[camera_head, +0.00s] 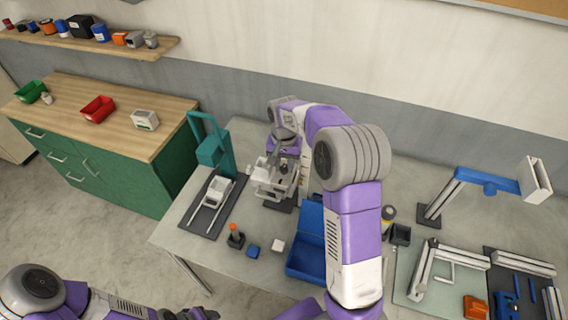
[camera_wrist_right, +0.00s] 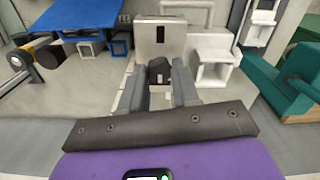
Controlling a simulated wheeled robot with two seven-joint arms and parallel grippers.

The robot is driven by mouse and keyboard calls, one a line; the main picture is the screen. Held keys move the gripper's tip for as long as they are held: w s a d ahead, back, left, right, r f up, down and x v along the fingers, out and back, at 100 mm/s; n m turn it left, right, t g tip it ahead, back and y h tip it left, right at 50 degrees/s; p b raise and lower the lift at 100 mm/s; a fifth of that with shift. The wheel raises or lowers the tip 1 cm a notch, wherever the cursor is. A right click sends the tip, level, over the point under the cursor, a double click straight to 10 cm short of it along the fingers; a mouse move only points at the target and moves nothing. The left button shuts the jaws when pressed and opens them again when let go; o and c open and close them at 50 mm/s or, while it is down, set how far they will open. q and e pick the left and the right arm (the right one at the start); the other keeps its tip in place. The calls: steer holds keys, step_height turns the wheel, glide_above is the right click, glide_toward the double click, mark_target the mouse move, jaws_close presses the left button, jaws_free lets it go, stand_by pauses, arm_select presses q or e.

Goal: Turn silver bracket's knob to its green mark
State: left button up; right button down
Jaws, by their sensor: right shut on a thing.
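The silver bracket (camera_head: 264,187) stands on the grey table, just right of the teal press, partly hidden by my right arm. In the right wrist view its upright silver plate (camera_wrist_right: 160,38) has a dark slot, and a dark knob (camera_wrist_right: 158,70) sits in front of it. My right gripper (camera_wrist_right: 159,82) has a finger on each side of the knob and is shut on it. In the head view the right gripper (camera_head: 274,172) is at the bracket, and the knob cannot be made out. I cannot see a green mark.
A teal press (camera_head: 213,150) stands close left of the bracket. A blue bin (camera_head: 306,240) lies to its right. A joystick (camera_head: 236,237), a blue block (camera_head: 253,251) and a white block (camera_head: 277,246) are in front. A blue-armed stand (camera_head: 489,187) is at the right.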

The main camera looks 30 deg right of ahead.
mark_target(284, 168)
stand_by(0.3)
steer(key=c, duration=0.8)
jaws_free()
steer(key=shift+r, duration=0.1)
step_height(284, 168, up, 7)
steer(key=shift+r, duration=0.2)
